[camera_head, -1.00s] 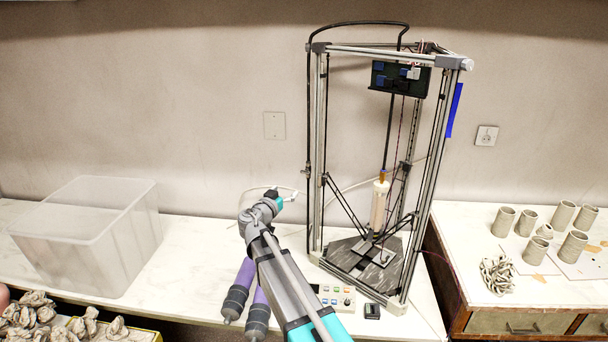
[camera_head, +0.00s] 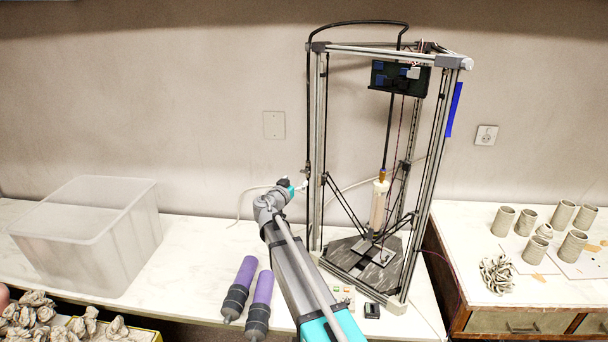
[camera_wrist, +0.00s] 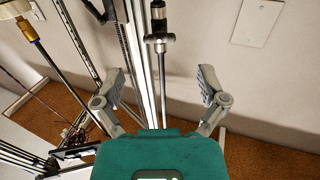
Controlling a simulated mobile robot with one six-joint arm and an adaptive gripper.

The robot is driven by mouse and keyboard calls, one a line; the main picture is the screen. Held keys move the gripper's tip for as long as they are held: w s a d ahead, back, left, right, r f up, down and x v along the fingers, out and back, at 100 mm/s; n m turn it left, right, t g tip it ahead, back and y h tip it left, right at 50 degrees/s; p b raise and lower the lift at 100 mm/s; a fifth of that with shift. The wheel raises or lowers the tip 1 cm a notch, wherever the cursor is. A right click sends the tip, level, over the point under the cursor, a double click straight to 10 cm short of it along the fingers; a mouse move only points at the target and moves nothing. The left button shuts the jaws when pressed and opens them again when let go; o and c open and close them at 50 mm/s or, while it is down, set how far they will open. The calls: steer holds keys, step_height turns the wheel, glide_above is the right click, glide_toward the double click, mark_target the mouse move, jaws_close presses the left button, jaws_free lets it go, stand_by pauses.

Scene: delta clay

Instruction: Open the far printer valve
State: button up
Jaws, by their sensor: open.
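The clay printer (camera_head: 318,130) is a tall frame of metal posts on the table. A dark hose loops over its top and runs down by the left post. In the wrist view, a metal fitting with a dark part (camera_wrist: 158,38), which looks like a valve, sits on a thin vertical pipe beside the post (camera_wrist: 140,60). My gripper (camera_head: 303,186) is beside the left post, small in the head view. In the wrist view my gripper (camera_wrist: 164,75) is open and empty, its fingers spread either side of the post and pipe. The fitting lies beyond the fingertips, apart from them.
Two purple cartridges (camera_head: 240,285) lie on the table left of my arm. A clear bin (camera_head: 90,240) stands farther left. A control panel is partly hidden behind my arm, with a small dark box (camera_head: 372,310) near it. Clay cups (camera_head: 503,222) stand on the right table.

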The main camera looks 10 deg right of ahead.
mark_target(305, 172)
steer(key=x, duration=0.6)
steer(key=shift+w+d, duration=0.25)
steer(key=c, duration=1.2)
steer(key=shift+o, duration=0.2)
